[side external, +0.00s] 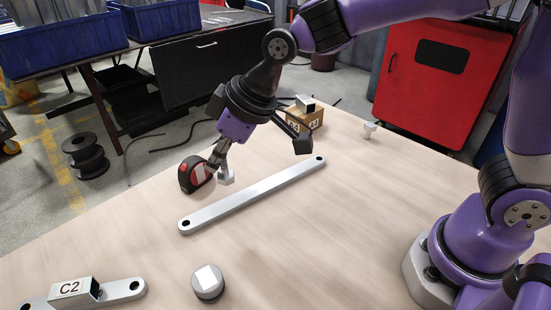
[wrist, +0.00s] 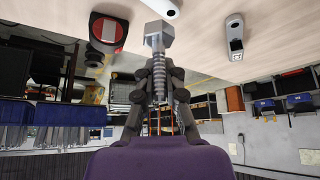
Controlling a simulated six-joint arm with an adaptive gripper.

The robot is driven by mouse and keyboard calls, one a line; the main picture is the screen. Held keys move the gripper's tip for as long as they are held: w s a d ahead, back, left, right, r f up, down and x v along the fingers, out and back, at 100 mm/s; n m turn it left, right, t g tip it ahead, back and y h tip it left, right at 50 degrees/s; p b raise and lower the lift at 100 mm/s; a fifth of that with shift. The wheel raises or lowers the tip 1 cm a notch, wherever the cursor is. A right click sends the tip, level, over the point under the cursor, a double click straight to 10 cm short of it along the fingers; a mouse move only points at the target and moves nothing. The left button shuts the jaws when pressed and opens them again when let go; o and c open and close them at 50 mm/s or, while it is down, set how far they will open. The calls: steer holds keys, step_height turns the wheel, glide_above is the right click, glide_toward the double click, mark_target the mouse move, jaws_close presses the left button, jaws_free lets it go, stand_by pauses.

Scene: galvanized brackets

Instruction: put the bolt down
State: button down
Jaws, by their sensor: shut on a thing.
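The bolt (wrist: 181,96) is grey, with a hex head and a threaded shank. In the wrist view it stands between the fingers of my gripper (wrist: 160,82), which are shut on its shank, with the head beyond the fingertips. In the side view my gripper (side external: 219,156) reaches down at a tilt over the table, and the bolt's pale head (side external: 226,178) shows below the fingertips. I cannot tell whether the head touches the table. It is just right of a red and black tape measure (side external: 195,174), and the shank is mostly hidden there.
A long flat galvanized bar (side external: 250,197) lies just in front. A bracket marked C2 (side external: 72,289) and a round grey piece with a pale top (side external: 208,282) are nearer the front. A cardboard box (side external: 308,118) and a small pale piece (side external: 370,129) stand behind. The right-centre tabletop (side external: 330,220) is clear.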

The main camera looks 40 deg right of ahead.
steer(key=s+a+n+g+y, duration=0.3)
steer(key=s+n+g, duration=0.5)
steer(key=s+n, duration=1.5)
steer(key=w+f+m, duration=0.1)
steer(key=f+m, duration=0.1)
steer(key=w+f+m+h, duration=0.1)
steer(key=f+m, duration=0.1)
steer(key=f, duration=0.1)
steer(key=w+f+m, duration=0.2)
steer(key=shift+d+f, duration=0.1)
steer(key=shift+f, duration=0.05)
steer(key=shift+w+f, duration=0.15)
steer(key=shift+w, duration=0.05)
steer(key=shift+f, duration=2)
steer(key=shift+f, duration=0.15)
steer(key=c, duration=1)
jaws_free()
